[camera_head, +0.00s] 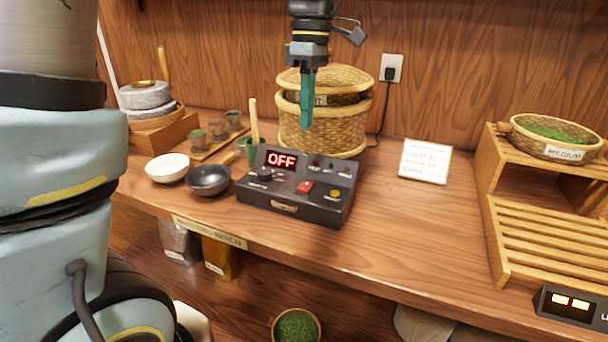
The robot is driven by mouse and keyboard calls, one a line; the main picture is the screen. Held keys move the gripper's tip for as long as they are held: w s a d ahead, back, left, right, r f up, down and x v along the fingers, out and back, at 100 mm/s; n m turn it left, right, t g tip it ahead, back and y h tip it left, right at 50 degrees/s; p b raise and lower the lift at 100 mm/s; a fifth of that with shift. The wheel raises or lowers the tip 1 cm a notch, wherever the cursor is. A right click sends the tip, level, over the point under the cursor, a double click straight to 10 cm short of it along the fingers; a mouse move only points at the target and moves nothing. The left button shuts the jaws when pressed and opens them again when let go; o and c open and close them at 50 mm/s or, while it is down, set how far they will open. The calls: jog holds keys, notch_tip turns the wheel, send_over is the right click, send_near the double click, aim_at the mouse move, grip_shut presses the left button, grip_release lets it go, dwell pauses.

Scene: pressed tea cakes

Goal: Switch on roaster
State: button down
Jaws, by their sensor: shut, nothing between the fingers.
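The roaster control box (293,187) is a black unit on the wooden bench. Its display (281,160) reads OFF in red. A red switch (304,187) sits in the middle of its top panel, with a black knob to the left and a yellow button (335,193) to the right. The round wicker roaster basket (325,137) stands behind the box. My gripper (307,124) points down with its teal fingers shut and empty. In the picture it overlaps the basket and appears above the box, not touching the switch.
A white bowl (167,168) and a black bowl (208,180) stand left of the box. A green cup (249,152) holds a wooden tool. A white card (425,161) and a slatted rack (548,230) are to the right.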

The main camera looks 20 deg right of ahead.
aim_at(302, 189)
jog(key=f, duration=0.4)
jog(key=f+p, duration=0.1)
jog(key=f, duration=0.3)
jog(key=s+a+f, duration=0.1)
jog(key=f, duration=0.3)
jog(key=shift+a+f+p, duration=0.1)
jog(key=shift+f+p, duration=0.2)
jog(key=shift+f, duration=0.05)
jog(key=shift+s+a+f, duration=0.1)
jog(key=shift+s+f, duration=0.05)
jog(key=shift+f, duration=0.1)
jog(key=shift+w+d+r+p, duration=0.2)
jog(key=shift+w+d+p, duration=0.4)
jog(key=shift+r, duration=0.1)
